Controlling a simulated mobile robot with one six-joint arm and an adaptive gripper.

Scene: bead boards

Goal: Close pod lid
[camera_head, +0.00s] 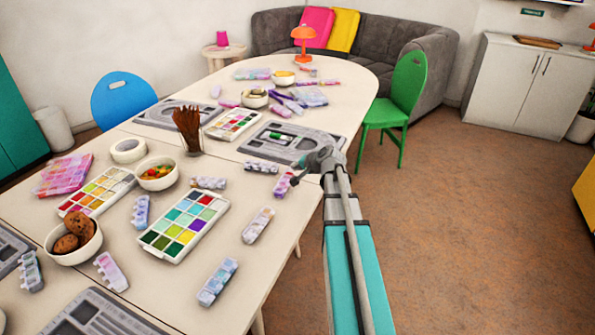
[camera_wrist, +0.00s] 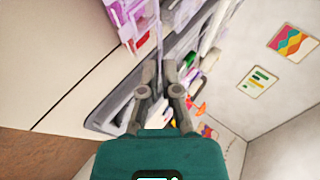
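A small bead pod (camera_head: 283,185) with pink and purple compartments stands near the right edge of the long table, just left of my gripper (camera_head: 298,174). In the wrist view a clear pod with pink and purple contents (camera_wrist: 136,22) is large at the top, just beyond my gripper (camera_wrist: 159,64). My fingertips point toward it and look close together. I cannot tell whether they touch the pod or have anything between them. The pod's lid and its angle are not clear in either view.
Several similar pods lie about, one (camera_head: 258,225) nearer the front. A green chair (camera_head: 400,98) stands at the right; the floor beside the table is clear.

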